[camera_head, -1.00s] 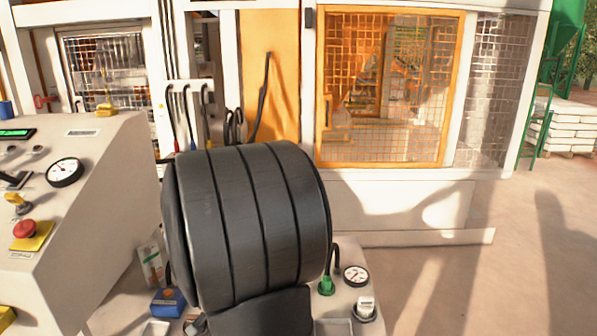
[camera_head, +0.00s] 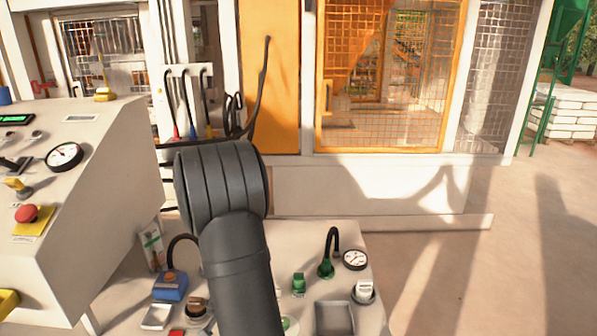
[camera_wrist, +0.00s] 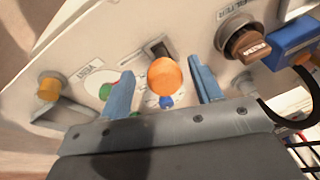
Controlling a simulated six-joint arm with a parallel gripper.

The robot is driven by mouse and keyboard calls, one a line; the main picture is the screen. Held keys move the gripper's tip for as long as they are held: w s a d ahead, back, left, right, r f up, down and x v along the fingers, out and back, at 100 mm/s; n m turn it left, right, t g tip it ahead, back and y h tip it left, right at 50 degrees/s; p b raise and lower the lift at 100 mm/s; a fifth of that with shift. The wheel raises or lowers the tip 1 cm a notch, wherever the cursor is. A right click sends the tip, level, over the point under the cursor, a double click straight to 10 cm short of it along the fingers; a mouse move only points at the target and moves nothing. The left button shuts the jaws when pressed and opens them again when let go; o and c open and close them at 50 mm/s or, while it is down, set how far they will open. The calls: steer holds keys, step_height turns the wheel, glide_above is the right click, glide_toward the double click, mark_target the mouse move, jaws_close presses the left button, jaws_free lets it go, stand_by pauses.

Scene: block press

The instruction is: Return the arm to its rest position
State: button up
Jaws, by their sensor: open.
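My gripper (camera_wrist: 162,86) shows in the wrist view with its two blue-grey fingers spread apart. An orange ball knob (camera_wrist: 165,77) appears between the fingers, in front of a dark slot on a pale panel; I cannot tell how far it is from the fingertips. Nothing is seen clamped. In the head view my dark arm (camera_head: 235,235) rises from the bottom centre, and the gripper itself is not visible there.
The pale bench (camera_head: 385,318) carries a blue connector (camera_head: 170,286), a green plug (camera_head: 326,268) and a gauge (camera_head: 355,260). A console with a red button (camera_head: 26,213) stands left. A brown filter knob (camera_wrist: 247,42) shows in the wrist view. Floor at right is clear.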

steer(key=w+g, duration=0.1)
steer(key=w, duration=0.9)
steer(key=shift+w+g, duration=0.15)
steer(key=shift+g, duration=0.25)
steer(key=shift+r, duration=0.1)
